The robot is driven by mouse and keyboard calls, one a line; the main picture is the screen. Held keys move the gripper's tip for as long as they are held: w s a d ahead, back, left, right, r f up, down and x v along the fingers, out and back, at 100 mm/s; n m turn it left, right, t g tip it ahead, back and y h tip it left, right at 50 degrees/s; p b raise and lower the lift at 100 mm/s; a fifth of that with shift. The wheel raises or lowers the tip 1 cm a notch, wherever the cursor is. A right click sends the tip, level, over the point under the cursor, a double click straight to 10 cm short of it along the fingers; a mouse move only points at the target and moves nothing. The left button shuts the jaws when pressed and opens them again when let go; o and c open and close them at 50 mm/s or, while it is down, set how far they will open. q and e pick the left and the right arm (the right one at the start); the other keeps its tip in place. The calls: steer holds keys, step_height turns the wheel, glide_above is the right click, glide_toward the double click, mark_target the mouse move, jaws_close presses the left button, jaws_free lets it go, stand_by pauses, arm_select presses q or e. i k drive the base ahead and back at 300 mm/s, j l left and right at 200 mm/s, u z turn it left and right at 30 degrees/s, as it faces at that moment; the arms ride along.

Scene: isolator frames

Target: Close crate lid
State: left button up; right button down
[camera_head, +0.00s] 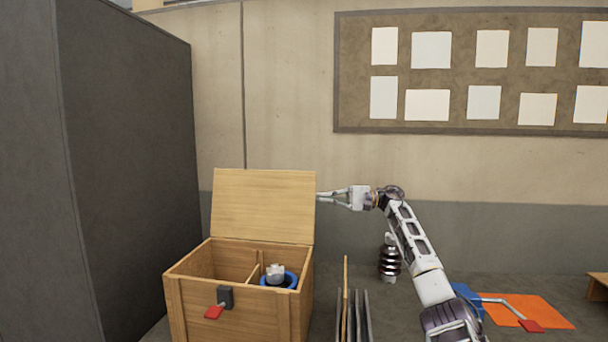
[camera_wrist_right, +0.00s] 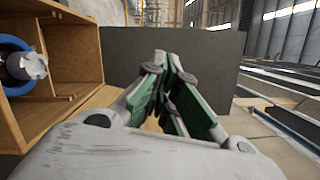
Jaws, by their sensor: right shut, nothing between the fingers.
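The wooden crate (camera_head: 233,308) stands at the lower middle of the head view, with its lid (camera_head: 263,206) raised upright at the back. The crate is open. A divider splits its inside, and a blue ring with a pale metal part (camera_head: 277,276) sits in the right compartment. A dark latch with a red tab (camera_head: 224,299) is on the front. My right gripper (camera_head: 325,195) is shut and empty at the lid's right edge; I cannot tell if it touches. In the right wrist view its fingers (camera_wrist_right: 166,97) are together, beside the open crate (camera_wrist_right: 68,62). My left gripper is not in view.
A tall dark panel (camera_head: 125,150) stands left of the crate. To the right are upright plates in a rack (camera_head: 355,315), a dark ribbed insulator (camera_head: 389,262), and an orange mat (camera_head: 525,310) with a red-handled tool. A pinboard (camera_head: 460,75) hangs on the wall behind.

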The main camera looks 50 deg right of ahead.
mark_target(269, 206)
steer(key=i+l, duration=0.15)
steer(key=l, duration=0.2)
steer(key=i+l, duration=0.15)
steer(key=l, duration=0.2)
steer(key=i+l, duration=0.15)
steer(key=l, duration=0.2)
steer(key=i+l, duration=0.15)
steer(key=l, duration=0.2)
